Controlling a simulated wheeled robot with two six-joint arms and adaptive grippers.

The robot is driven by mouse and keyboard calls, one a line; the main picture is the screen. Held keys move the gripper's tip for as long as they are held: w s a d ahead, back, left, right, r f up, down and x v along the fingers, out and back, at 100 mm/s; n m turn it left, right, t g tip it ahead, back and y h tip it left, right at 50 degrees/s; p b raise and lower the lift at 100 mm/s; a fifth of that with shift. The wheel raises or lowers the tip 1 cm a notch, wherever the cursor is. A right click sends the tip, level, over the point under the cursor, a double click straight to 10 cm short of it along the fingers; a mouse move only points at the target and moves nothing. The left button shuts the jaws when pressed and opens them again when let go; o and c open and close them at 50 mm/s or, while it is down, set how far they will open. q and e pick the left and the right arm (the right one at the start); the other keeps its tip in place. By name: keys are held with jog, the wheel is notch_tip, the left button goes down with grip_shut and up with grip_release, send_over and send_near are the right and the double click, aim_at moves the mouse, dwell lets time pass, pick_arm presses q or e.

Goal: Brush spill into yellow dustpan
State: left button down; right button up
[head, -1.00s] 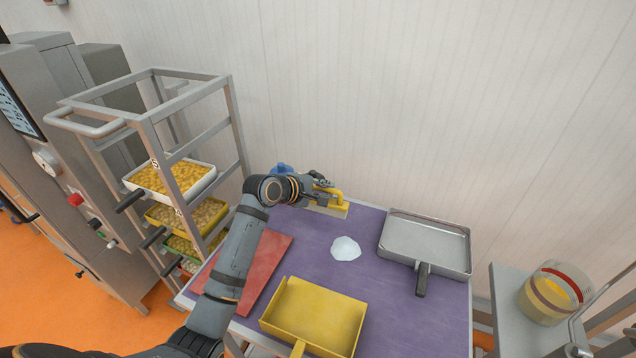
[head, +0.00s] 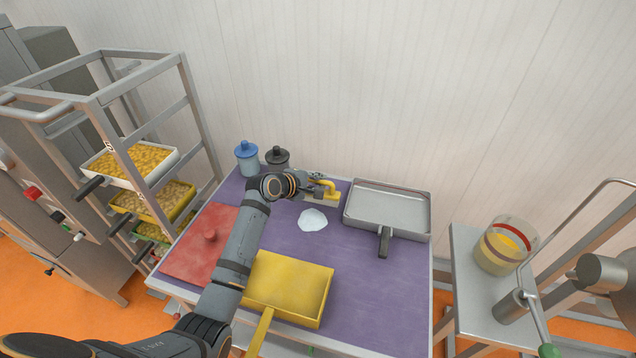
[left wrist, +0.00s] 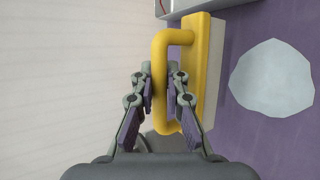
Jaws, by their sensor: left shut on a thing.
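The white spill (head: 312,220) lies on the purple table top, and it also shows at the right of the left wrist view (left wrist: 272,80). The yellow dustpan (head: 290,287) lies at the front of the table, its handle toward me. My left gripper (head: 318,190) is behind the spill, shut on the yellow handle of the brush (head: 330,196). In the left wrist view, the fingers (left wrist: 165,92) close on the brush's looped handle (left wrist: 160,75), with its pale bristles on the side facing the spill. The brush is apart from the spill. My right gripper is not in view.
A metal pan (head: 388,207) with a dark handle lies right of the spill. A red board (head: 195,255) lies at the left. A blue-lidded jar (head: 247,160) and a dark-lidded jar (head: 277,158) stand at the back. A tray rack (head: 190,120) stands left.

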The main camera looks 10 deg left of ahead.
pick_arm(q)
notch_tip(320, 180, down, 3)
jog(key=b, duration=0.3)
jog(key=shift+f, duration=0.1)
jog(key=s+p, duration=0.1)
jog(key=s, duration=0.7)
jog(key=shift+s+a, duration=0.15)
jog(key=shift+a, duration=0.05)
jog(key=s+p, duration=0.2)
jog(key=s, duration=0.1)
jog(key=s+p, duration=0.1)
jog(key=s, duration=0.2)
jog(key=s+p, duration=0.2)
jog(key=s, duration=0.1)
jog(key=shift+a+r+p, duration=0.1)
jog(key=shift+r+p, duration=0.15)
jog(key=shift+p, duration=0.05)
jog(key=shift+w+r+p, duration=0.2)
jog(key=shift+r+p, duration=1)
jog(key=shift+p, duration=0.2)
jog(key=shift+w+r+p, duration=0.15)
jog(key=shift+r+p, duration=1)
jog(key=shift+p, duration=0.25)
